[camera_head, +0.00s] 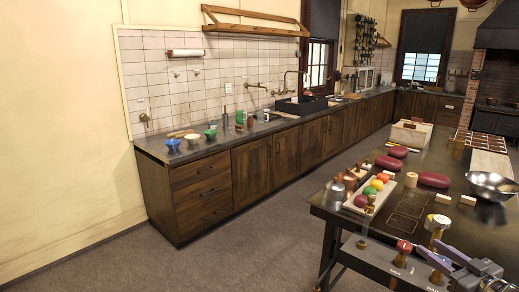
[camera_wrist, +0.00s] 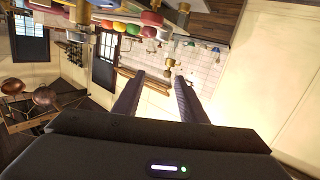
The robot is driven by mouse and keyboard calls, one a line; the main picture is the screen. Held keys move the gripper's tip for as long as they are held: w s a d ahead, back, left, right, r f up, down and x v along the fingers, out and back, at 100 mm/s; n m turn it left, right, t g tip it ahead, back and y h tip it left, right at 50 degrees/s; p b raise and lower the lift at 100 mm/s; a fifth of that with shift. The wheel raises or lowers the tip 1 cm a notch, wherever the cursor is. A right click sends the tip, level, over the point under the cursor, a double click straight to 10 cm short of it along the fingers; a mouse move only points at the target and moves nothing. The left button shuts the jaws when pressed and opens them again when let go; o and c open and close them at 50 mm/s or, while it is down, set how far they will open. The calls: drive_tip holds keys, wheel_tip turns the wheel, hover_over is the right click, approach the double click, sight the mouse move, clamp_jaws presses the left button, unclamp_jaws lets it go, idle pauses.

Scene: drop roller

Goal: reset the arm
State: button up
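My gripper (camera_head: 427,247) is at the lower right of the head view, low over the near end of the dark table. In the wrist view its two dark fingers (camera_wrist: 160,77) stand apart with nothing between them, so it is open and empty. The wrist picture is upside down. A small red-topped piece (camera_head: 404,245) is just left of the fingertips in the head view; I cannot tell whether they touch. A grey labelled block (camera_head: 378,262) lies under and beside the gripper.
The dark table (camera_head: 450,180) carries a pale tray (camera_head: 352,208) of coloured balls, dark red oval pads (camera_head: 433,179), a metal bowl (camera_head: 490,186) and a brass-coloured piece (camera_head: 437,222) near the gripper. A long counter (camera_head: 200,151) runs along the wall. The floor between is clear.

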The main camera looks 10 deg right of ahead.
drive_tip(key=s+d+f+m+g+h, duration=0.6)
drive_tip(key=s+d+f+g+h, duration=0.1)
drive_tip(key=d+g+h, duration=0.2)
drive_tip(key=s+a+r+n+y, duration=0.1)
drive_tip(key=s+a+r+y, duration=0.1)
drive_tip(key=a, duration=1.5)
drive_tip(key=s+a+r+n+g+y, duration=0.1)
drive_tip(key=s+a+r+y, duration=0.2)
drive_tip(key=a, duration=1.4)
drive_tip(key=s+a+r+n+g+y, duration=0.1)
drive_tip(key=a+r, duration=0.4)
drive_tip(key=a, duration=1.2)
drive_tip(key=shift+s+a+r+n+y, duration=0.2)
drive_tip(key=shift+s+n+y, duration=0.4)
drive_tip(key=shift+s+y, duration=0.45)
drive_tip(key=shift+s+d, duration=0.1)
drive_tip(key=shift+s, duration=0.05)
